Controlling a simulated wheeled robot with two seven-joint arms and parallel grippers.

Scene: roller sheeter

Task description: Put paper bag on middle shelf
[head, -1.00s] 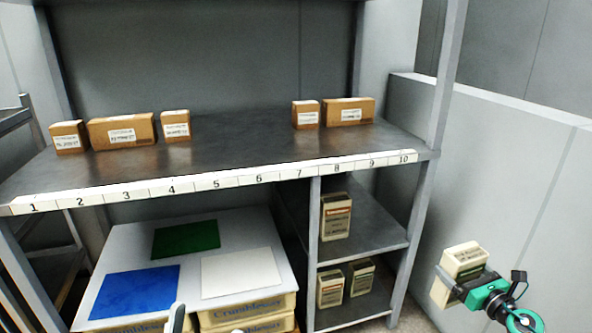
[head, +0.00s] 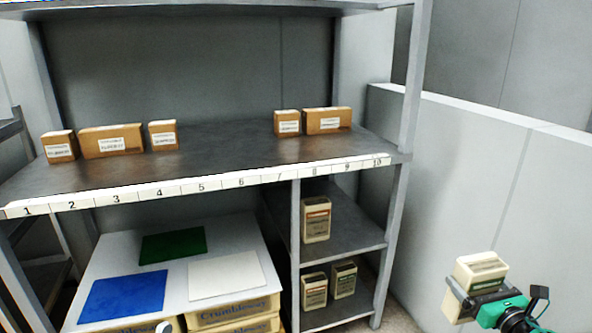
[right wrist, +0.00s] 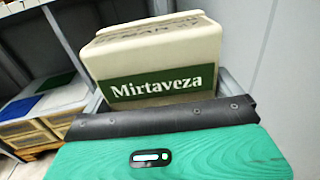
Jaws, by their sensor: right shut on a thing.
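A cream paper bag with a green label reading "Mirtaveza" shows in the right wrist view (right wrist: 165,50) and at the lower right of the head view (head: 481,270). My right gripper (head: 467,298) is shut on it and holds it in the air, right of the shelving. The wide numbered shelf (head: 215,160) carries several brown boxes. Below its right end, a small shelf (head: 350,235) holds one cream bag (head: 316,219) at its left. The shelf under that (head: 345,312) holds two similar bags. My left gripper is not clearly seen.
The right post (head: 393,240) of the shelving stands between the held bag and the small shelves. A grey partition (head: 450,170) is behind the bag. A low platform (head: 215,240) with green, blue and white sheets stands left. The small shelf is clear right of its bag.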

